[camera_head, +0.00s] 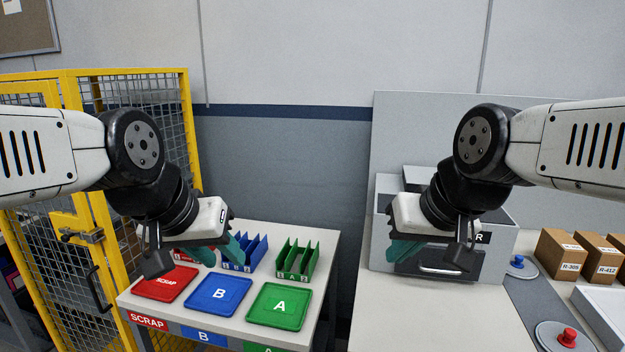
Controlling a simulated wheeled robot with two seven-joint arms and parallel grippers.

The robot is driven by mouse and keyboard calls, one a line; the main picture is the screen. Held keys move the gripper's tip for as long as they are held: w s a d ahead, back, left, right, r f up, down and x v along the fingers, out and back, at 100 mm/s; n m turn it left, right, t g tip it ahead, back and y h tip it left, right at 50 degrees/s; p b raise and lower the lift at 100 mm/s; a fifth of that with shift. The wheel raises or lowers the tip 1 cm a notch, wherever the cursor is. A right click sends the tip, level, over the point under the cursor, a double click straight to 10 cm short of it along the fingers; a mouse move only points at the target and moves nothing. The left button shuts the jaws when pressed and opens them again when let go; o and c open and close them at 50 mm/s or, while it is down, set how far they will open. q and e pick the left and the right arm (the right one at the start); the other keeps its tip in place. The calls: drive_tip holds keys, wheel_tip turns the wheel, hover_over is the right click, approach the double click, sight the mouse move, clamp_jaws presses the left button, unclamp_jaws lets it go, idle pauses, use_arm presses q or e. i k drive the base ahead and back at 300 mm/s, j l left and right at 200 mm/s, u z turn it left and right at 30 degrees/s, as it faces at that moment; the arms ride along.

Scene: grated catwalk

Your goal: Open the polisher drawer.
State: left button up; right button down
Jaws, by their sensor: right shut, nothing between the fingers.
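The polisher (495,262) is a grey box machine on the right-hand table, against a grey back panel. A dark label ending in "R" shows on its front. Low on the front is the drawer with a pale horizontal handle (440,269), partly hidden by my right gripper; it looks closed. My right gripper (402,252), with teal fingers, is in front of the polisher's left part in the picture, shut and empty; I cannot tell whether it touches. My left gripper (232,250) is above the left table near the blue rack; its finger gap is unclear.
The left table holds red SCRAP (165,284), blue B (218,296) and green A (279,306) trays, with small racks behind. A yellow mesh fence (180,125) stands left. Right of the polisher are blue (517,262) and red (568,337) buttons and cardboard boxes (559,254).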

sight(428, 260)
drive_tip(key=z, duration=0.95)
drive_tip(key=i+l, duration=0.05)
